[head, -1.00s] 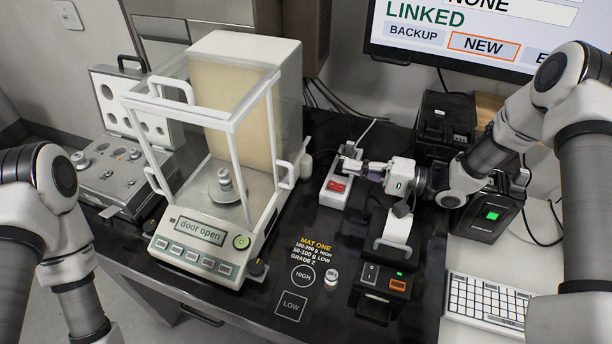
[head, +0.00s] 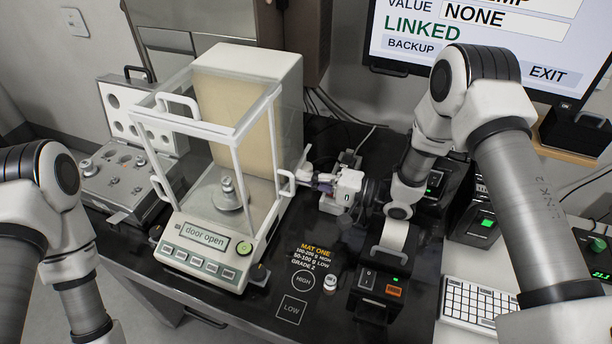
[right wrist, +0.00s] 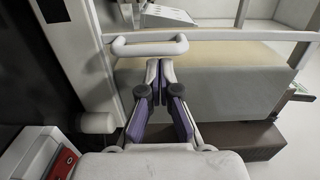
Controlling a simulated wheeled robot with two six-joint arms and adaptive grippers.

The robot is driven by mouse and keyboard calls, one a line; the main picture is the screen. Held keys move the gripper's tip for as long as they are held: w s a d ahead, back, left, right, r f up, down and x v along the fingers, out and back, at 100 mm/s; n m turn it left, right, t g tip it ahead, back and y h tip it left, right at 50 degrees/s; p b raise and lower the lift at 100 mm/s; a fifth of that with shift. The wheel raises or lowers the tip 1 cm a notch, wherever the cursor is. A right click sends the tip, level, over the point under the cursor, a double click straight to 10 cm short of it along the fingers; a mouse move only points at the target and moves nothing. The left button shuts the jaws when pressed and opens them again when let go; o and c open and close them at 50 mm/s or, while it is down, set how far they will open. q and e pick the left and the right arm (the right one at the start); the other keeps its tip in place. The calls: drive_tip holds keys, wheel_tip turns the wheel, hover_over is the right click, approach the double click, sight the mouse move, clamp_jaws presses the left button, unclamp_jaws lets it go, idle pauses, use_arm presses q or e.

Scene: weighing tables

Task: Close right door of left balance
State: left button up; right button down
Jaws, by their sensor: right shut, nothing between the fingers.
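The left balance (head: 215,255) is a glass-walled box on a pale base, and its display reads "door open". Its right door has a white loop handle (head: 286,183), low on the right side; the clear pane is hard to make out. My right gripper (head: 308,184) is shut and empty, just right of that handle. In the right wrist view, the shut fingertips (right wrist: 160,72) point at the handle (right wrist: 150,46), very close to it; I cannot tell whether they touch. A metal weight (head: 228,185) stands on the pan. My left arm shows at the left, its gripper out of view.
An open weight case (head: 125,185) stands left of the balance. A small weight (head: 331,283) stands by the mat markings. A printer (head: 380,285) is at the front right, near my right arm. A red-buttoned box (right wrist: 48,152) shows in the right wrist view.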

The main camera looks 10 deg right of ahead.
drive_tip(key=s+a, duration=0.2)
drive_tip(key=s, duration=0.1)
drive_tip(key=shift+s+a, duration=0.15)
drive_tip(key=shift+s, duration=0.1)
